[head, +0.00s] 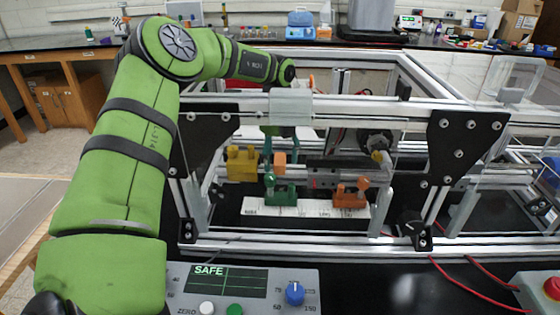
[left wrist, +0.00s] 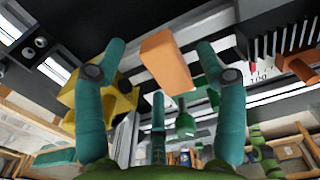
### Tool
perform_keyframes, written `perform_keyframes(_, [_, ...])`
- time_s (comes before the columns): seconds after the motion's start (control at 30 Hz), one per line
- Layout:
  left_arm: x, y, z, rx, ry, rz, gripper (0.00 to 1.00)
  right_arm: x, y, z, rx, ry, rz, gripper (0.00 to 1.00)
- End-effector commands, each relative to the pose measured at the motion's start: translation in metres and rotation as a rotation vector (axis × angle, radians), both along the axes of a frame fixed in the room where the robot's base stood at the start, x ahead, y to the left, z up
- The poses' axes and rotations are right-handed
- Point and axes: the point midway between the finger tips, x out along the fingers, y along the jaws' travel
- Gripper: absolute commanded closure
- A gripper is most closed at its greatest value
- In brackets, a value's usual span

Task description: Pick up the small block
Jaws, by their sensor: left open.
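The small block (head: 279,158) is orange and sits inside the frame, just behind and above a green fixture (head: 281,194) in the head view. In the left wrist view the block (left wrist: 166,62) is near the top middle. My left gripper (head: 281,148) reaches down into the frame with its teal fingers open. In the left wrist view the left gripper (left wrist: 160,50) has fingertips on either side of the block, with a visible gap on both sides. What the block rests on is hidden. My right gripper is in neither view.
A yellow part (head: 242,164) stands close left of the block, and an orange-brown fixture (head: 350,194) stands to the right on the white strip (head: 318,210). Aluminium bars (head: 330,107) run above and in front. A control panel (head: 243,290) lies at the front.

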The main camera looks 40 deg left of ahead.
Motion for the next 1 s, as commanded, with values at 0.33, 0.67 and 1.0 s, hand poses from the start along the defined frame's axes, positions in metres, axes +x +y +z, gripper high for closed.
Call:
perform_keyframes(0.33, [0.000, 0.000, 0.000, 0.000, 0.000, 0.000, 0.80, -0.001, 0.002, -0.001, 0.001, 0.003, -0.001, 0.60])
perform_keyframes(0.67, [0.000, 0.000, 0.000, 0.000, 0.000, 0.000, 0.80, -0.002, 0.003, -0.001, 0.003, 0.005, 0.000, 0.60])
perform_keyframes(1.0, [0.001, 0.000, 0.051, 0.002, -0.006, 0.000, 0.80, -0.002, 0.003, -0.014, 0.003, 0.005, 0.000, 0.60])
